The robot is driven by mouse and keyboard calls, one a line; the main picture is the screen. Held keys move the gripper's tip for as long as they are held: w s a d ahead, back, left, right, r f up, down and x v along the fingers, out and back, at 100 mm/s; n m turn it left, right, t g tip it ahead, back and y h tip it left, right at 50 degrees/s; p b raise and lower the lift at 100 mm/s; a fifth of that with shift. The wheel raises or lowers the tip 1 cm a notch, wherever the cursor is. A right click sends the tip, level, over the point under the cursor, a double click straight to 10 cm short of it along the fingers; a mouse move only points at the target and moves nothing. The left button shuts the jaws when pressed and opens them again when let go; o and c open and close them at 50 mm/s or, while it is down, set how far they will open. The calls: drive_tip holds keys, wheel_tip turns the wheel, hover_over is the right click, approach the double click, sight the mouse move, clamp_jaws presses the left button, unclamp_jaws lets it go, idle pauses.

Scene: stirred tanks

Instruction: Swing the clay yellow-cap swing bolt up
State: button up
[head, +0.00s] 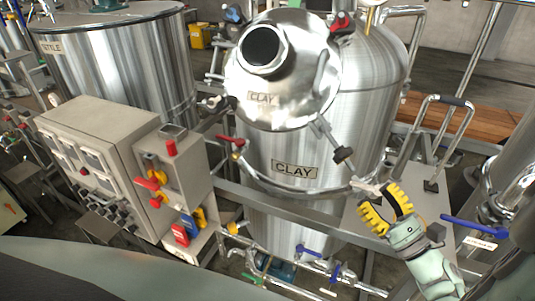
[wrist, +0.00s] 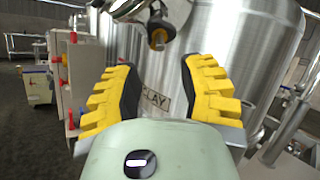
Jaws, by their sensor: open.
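The clay tank (head: 290,205) is a steel vessel with a CLAY plate, and the plate also shows in the wrist view (wrist: 155,98). Its round lid (head: 300,75) faces me at the top. A swing bolt with a dark knob (head: 343,154) hangs down from the lid's lower right edge. In the wrist view, a hanging bolt end with a yellow cap (wrist: 158,40) shows above and beyond the fingers; it appears to be the same bolt. My gripper (head: 377,198) is open and empty, below and to the right of the knob, apart from it.
A grey control box (head: 90,150) with red and yellow switches stands at left. A bent handrail (head: 440,102) and a pipe with a blue lever (head: 475,227) are right of my gripper. A steel rail (head: 300,210) runs across the tank's front.

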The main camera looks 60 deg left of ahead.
sight(352, 165)
drive_tip(key=p+x, duration=0.2)
drive_tip(key=x, duration=0.5)
drive_tip(key=shift+s+a+r+p, duration=0.1)
drive_tip(key=shift+a+r+p, duration=0.1)
drive_tip(key=shift+a+p, duration=0.1)
drive_tip(key=shift+a, duration=0.5)
drive_tip(key=shift+o, duration=0.2)
clamp_jaws()
